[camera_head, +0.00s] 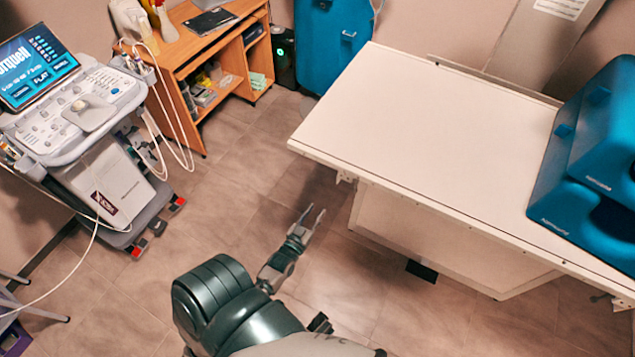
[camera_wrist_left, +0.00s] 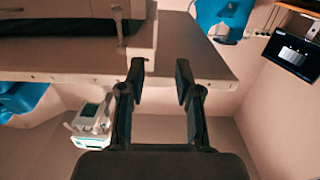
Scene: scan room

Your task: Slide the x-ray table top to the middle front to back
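The x-ray table has a flat, pale table top (camera_head: 440,140) on a narrower box-shaped base (camera_head: 430,235) at the right in the head view. The top's near edge hangs out past the base, and a strip of rail (camera_head: 490,78) shows behind its far edge. My left gripper (camera_head: 312,214) is left of the base and short of the top's near left corner, apart from the table, with its fingers spread and empty. In the left wrist view the open fingers (camera_wrist_left: 158,80) show in front of a pale slab (camera_wrist_left: 60,70).
A blue machine part (camera_head: 590,165) covers the table's right end. An ultrasound cart (camera_head: 85,130) stands at the left, and a wooden desk (camera_head: 205,60) at the back. A dark pedal (camera_head: 422,271) lies by the base. The floor between cart and table is clear.

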